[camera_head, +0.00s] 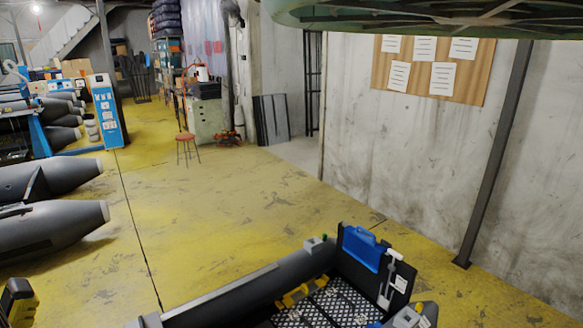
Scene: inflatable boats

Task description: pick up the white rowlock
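I cannot tell for certain which thing is the white rowlock. A small white fitting (394,255) with a pale upright shaft shows against the boat's black end board, at the lower right. A pale block (407,318) also sits near the bottom edge, by the grey tube end, and is partly cut off. The grey inflatable boat (235,287) lies at the bottom of the view and runs out of frame. My gripper is not in view.
A blue piece (361,248) hangs on the end board. A pale block (314,243) sits on the boat's tube. Grey tubes (50,228) lie at left, above a black and yellow object (18,303). A slanted post (495,150) stands right. The yellow floor (225,205) between is clear.

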